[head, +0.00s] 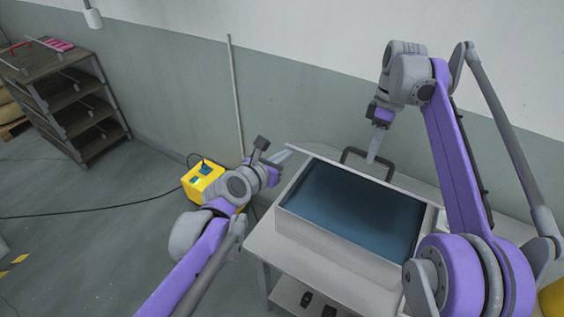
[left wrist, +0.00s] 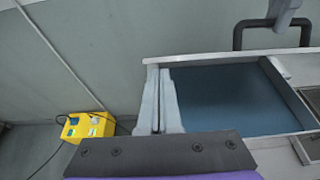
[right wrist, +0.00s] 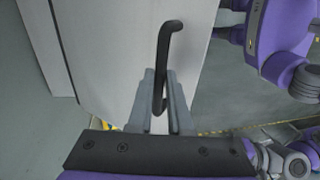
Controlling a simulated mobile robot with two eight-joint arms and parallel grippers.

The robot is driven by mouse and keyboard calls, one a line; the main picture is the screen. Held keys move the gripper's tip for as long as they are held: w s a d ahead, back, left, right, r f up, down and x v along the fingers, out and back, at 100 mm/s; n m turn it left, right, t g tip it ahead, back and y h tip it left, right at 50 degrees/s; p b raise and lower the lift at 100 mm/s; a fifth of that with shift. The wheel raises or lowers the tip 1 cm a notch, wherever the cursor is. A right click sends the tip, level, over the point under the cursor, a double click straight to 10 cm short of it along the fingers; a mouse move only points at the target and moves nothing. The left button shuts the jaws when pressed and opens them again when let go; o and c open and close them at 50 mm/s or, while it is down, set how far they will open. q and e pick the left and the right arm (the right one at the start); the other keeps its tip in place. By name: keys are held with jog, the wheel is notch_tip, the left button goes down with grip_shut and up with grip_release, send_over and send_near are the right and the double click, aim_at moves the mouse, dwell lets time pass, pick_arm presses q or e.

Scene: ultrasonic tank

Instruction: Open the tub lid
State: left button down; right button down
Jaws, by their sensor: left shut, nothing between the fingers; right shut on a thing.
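The tub (head: 335,245) is a pale box with a dark blue inside, open at the top. Its lid (head: 325,163) stands raised along the back, seen nearly edge-on as a pale strip; its broad face shows in the right wrist view (right wrist: 120,50). The black lid handle (head: 349,153) sticks out on the lid's far side and shows in the right wrist view (right wrist: 163,55). My right gripper (head: 372,160) is shut on the handle. My left gripper (head: 288,154) is shut and empty by the lid's left end; whether it touches the lid I cannot tell.
The tub rests on a pale table (head: 265,240) with dark small items on a lower shelf. A yellow box (head: 203,180) with a cable stands on the floor at left. A brown shelf rack (head: 75,105) is farther left. A wall runs close behind the table.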

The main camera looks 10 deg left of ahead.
pick_arm(q)
jog(key=shift+w+r, duration=0.1)
pick_arm(e)
jog(key=shift+w+d+f, duration=0.15)
jog(key=shift+w+f, duration=0.1)
jog(key=shift+w, duration=0.05)
jog(key=c, duration=1.1)
grip_release()
jog(key=shift+o, duration=1.3)
jog(key=shift+w, duration=0.2)
pick_arm(q)
jog(key=shift+w+d, duration=0.15)
jog(key=shift+w, duration=0.1)
pick_arm(e)
jog(key=shift+s, duration=0.1)
jog(key=shift+s, duration=0.1)
